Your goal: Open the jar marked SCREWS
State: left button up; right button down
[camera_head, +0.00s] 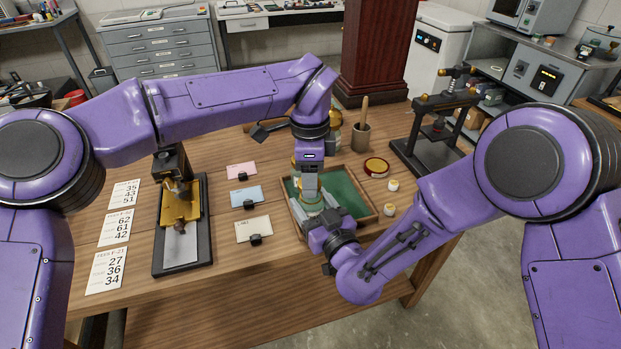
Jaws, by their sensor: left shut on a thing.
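My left gripper (310,189) points down over the green-lined wooden tray (371,213) and is shut on the top part of a small glass jar (309,205). The jar seems upright, mostly hidden by both grippers. Its marking cannot be read, and I cannot tell whether its lid is on or loose. My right gripper (318,219) comes in low from the right, close against the jar's lower part. Its fingers are largely hidden, so I cannot tell whether they grip it.
A round red-and-gold container (376,167) and two small white pots (392,185) (388,210) stand right of the tray. A mortar (361,136) and a black press (432,130) stand behind. Left are cards (254,229) and a brass device (180,210).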

pick_arm(q)
jog(key=shift+r, duration=0.25)
jog(key=shift+r, duration=1.95)
pick_arm(e)
jog(key=shift+c, duration=0.7)
grip_release()
pick_arm(q)
jog(key=shift+f, duration=0.1)
